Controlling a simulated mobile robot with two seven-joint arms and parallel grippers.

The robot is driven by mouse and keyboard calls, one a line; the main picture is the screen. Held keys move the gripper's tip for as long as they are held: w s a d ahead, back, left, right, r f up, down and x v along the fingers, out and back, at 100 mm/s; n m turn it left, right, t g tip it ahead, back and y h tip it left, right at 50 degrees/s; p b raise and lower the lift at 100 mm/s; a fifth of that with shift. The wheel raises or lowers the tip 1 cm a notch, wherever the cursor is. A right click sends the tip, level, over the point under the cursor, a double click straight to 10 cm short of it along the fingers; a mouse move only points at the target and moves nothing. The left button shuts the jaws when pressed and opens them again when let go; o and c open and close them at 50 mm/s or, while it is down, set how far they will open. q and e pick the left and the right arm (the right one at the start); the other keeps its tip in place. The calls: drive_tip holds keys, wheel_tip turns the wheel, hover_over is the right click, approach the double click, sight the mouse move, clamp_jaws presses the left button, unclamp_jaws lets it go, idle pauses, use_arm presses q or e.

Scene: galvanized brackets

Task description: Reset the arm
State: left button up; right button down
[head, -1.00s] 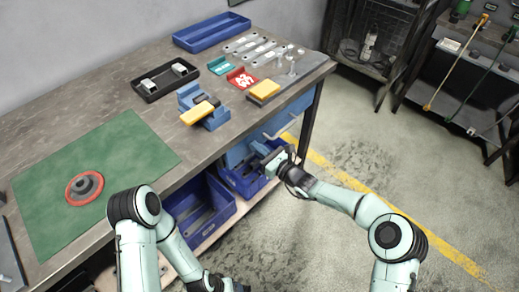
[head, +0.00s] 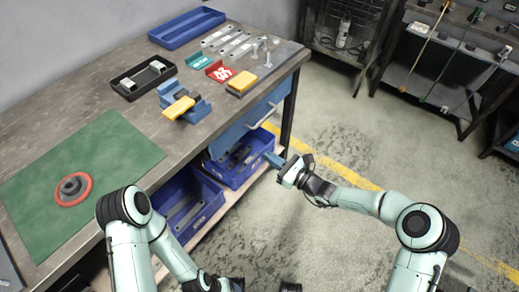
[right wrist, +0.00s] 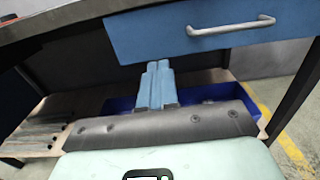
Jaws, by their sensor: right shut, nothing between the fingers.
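My right gripper (head: 273,160) is at the bench's front right corner, just outside the lower shelf. Its blue fingers are together with nothing between them. In the right wrist view the shut fingers (right wrist: 156,86) point toward the shelf, below the blue drawer (right wrist: 205,32). The right arm reaches in from the lower right of the head view. My left arm comes in from the lower left, and its forearm runs down to the bottom edge.
The workbench (head: 95,92) holds a green mat (head: 100,150), a blue vise (head: 196,108) and a black tray (head: 128,92). Blue bins (head: 237,175) and (head: 210,205) sit on the shelf under it. The floor (head: 345,120) right of the bench is clear.

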drive_tip(key=shift+s+d, duration=0.2)
drive_tip(key=shift+d, duration=0.15)
use_arm(q)
drive_tip(key=shift+s, duration=0.1)
use_arm(e)
drive_tip(key=s+d+f+n+g+h+p, duration=0.1)
drive_tip(key=s+f+n+g+h+p, duration=0.3)
drive_tip(key=s+f, duration=0.5)
drive_tip(key=s+d+f+n+g+h+p, duration=0.15)
drive_tip(key=s+f+n+g, duration=0.4)
drive_tip(key=s, duration=0.65)
use_arm(q)
wheel_tip(320, 180, up, 13)
drive_tip(key=p, duration=0.8)
drive_tip(key=shift+w+g, duration=0.2)
drive_tip(key=shift+g, duration=0.2)
use_arm(e)
drive_tip(key=s+d+n+h, duration=0.3)
drive_tip(key=s+d+n, duration=0.2)
drive_tip(key=s, duration=0.3)
drive_tip(key=s+d+n+g+h, duration=0.1)
drive_tip(key=s+d+n+h, duration=0.2)
drive_tip(key=s+d+n, duration=0.2)
drive_tip(key=shift+s+f+n, duration=0.3)
drive_tip(key=shift+s+n, duration=0.25)
drive_tip(key=shift+s, duration=0.85)
use_arm(q)
drive_tip(key=shift+d, duration=0.1)
use_arm(e)
drive_tip(key=shift+g, duration=0.25)
